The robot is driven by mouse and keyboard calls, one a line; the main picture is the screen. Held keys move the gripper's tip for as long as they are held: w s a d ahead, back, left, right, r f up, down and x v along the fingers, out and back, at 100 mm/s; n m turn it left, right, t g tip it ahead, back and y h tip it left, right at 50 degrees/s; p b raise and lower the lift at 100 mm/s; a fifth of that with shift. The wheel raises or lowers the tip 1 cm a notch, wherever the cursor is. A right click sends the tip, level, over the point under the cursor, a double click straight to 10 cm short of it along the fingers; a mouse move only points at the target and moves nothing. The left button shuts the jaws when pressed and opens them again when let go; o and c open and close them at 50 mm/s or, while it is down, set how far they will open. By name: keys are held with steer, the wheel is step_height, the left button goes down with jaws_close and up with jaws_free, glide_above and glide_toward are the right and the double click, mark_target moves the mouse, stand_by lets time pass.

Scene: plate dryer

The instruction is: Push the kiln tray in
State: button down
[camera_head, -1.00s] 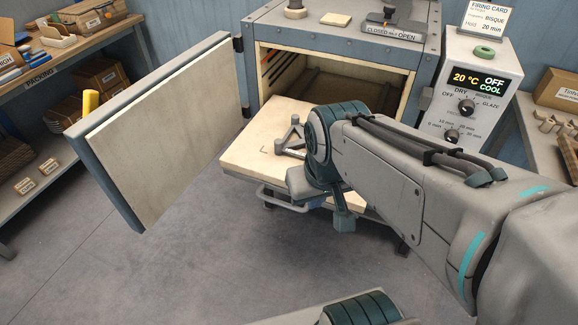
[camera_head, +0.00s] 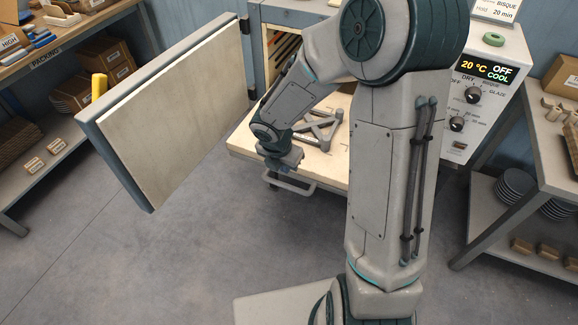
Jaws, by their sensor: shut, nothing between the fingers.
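The kiln tray (camera_head: 336,168) is a pale slab sticking out of the front of the kiln (camera_head: 292,17). A grey metal stand (camera_head: 322,132) sits on it. A grey handle loop (camera_head: 292,186) hangs at the tray's front edge. My gripper (camera_head: 291,161) is shut and empty at the tray's front left, just above the handle in the picture. I cannot tell whether it touches the tray. My arm hides the tray's right side and most of the kiln opening.
The kiln door (camera_head: 175,115) stands wide open at the left, close to my forearm. A control panel (camera_head: 478,95) is at the right. A packing shelf (camera_head: 60,52) stands far left and a shelf with plates (camera_head: 517,184) far right. The floor in front is clear.

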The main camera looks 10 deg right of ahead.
mark_target(291, 172)
steer(key=shift+n, duration=0.5)
steer(key=b+x, duration=0.1)
steer(key=x, duration=0.2)
steer(key=b+x, duration=0.1)
steer(key=x, duration=0.3)
steer(key=a+b+x, duration=0.1)
steer(key=x, duration=0.2)
steer(key=shift+w+f, duration=0.2)
steer(key=shift+f, duration=0.2)
steer(key=w+d+p, duration=0.1)
steer(key=w+d, duration=0.1)
steer(key=shift+w+p, duration=0.35)
steer(key=shift+w+d, duration=0.2)
steer(key=shift+w, duration=0.15)
